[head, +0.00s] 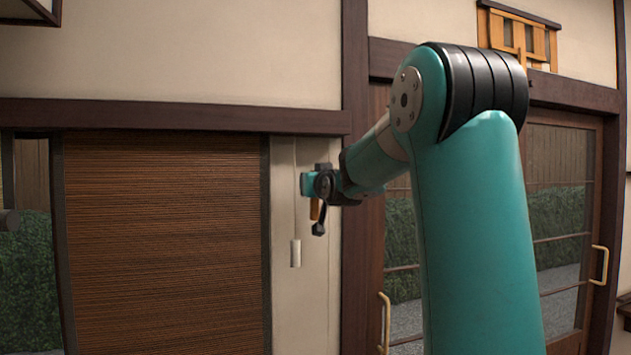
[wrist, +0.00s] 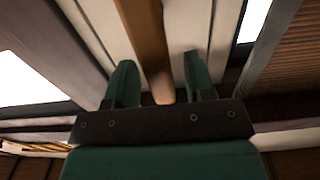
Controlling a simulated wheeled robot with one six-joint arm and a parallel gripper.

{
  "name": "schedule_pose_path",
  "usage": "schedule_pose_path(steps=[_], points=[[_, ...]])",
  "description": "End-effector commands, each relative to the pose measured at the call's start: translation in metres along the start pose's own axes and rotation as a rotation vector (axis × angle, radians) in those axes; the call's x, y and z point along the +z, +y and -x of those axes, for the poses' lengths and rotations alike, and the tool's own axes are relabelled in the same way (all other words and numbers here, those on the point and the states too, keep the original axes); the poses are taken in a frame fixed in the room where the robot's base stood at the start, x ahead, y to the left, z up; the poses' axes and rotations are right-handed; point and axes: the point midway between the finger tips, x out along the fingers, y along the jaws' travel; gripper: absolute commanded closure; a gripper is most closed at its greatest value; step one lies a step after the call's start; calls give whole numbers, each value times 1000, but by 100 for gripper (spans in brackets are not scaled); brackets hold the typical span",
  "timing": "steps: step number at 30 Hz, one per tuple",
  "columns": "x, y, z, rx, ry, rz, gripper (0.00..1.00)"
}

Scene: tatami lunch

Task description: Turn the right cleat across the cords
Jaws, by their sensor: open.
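My gripper (head: 310,184) is at the pale wall strip just right of the woven blind. In the wrist view its two teal fingers (wrist: 160,78) are open, one on each side of a brown wooden bar that looks like the right cleat (wrist: 146,35). I cannot tell whether they touch it. In the head view only a small orange-brown part of the cleat (head: 315,209) shows below my gripper, pointing roughly up and down. A thin pale cord (head: 295,170) hangs just left of my gripper, with a white weight (head: 295,253) at its lower end.
The lowered brown blind (head: 165,240) fills the opening on the left. A dark wooden post (head: 356,270) stands close right of the wall strip. Beyond it are glazed doors with pale handles (head: 600,265). A dark beam (head: 180,115) runs above the blind.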

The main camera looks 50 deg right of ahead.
Motion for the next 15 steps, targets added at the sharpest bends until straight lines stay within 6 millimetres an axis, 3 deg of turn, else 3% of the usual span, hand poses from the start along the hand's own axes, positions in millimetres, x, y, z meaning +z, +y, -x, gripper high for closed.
schedule_pose_path(steps=[4, 10, 15], points=[[0, 0, 0, 0, 0, 0, 53], [0, 0, 0, 1, 0, 0, 99], [1, 1, 0, 2, 0, -2, 100]])
